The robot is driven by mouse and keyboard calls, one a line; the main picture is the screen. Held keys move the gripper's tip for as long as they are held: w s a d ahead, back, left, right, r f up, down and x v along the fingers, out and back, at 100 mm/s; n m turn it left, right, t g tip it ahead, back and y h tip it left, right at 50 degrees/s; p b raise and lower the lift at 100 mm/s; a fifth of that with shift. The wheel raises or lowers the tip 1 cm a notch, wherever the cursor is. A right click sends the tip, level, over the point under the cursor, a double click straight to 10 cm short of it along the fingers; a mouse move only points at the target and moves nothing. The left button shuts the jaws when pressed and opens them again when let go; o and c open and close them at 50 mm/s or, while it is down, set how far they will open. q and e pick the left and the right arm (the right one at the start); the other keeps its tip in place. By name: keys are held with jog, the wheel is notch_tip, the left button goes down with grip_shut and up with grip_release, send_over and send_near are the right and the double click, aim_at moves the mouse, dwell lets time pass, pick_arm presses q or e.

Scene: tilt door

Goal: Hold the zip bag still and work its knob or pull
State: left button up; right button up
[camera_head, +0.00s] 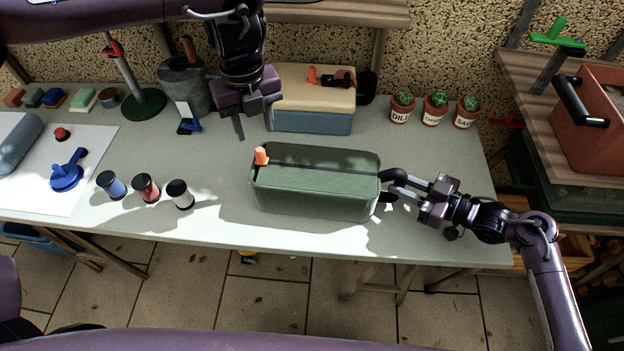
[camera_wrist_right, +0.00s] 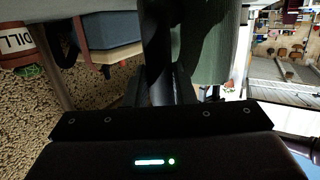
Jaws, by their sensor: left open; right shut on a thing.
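The green zip bag (camera_head: 315,190) lies lengthwise on the table, with a dark zip line along its top. Its orange pull (camera_head: 261,156) stands at the left end of the zip. A black loop handle (camera_head: 391,175) sticks out from its right end. My right gripper (camera_head: 407,187) is shut on this handle. In the right wrist view the handle (camera_wrist_right: 157,40) is between the fingers, with the green bag (camera_wrist_right: 207,45) behind it. My left gripper (camera_head: 255,121) is open and empty, pointing down above and behind the orange pull, apart from the bag.
A tan and blue box (camera_head: 312,112) with an orange pull stands behind the bag. Several cactus pots (camera_head: 402,108) are at the back right. Small jars (camera_head: 146,187) stand left of the bag. A grey pot (camera_head: 185,85) is near my left gripper. The table front is clear.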

aim_at(259, 149)
pick_arm(q)
jog(key=shift+f, duration=3.95)
jog(key=shift+c, duration=0.4)
jog(key=c, duration=0.8)
jog(key=shift+s+d, duration=0.2)
jog(key=shift+d, duration=4.4)
jog(key=shift+s+d, duration=0.15)
jog(key=shift+d, duration=4.4)
jog(key=o, duration=0.9)
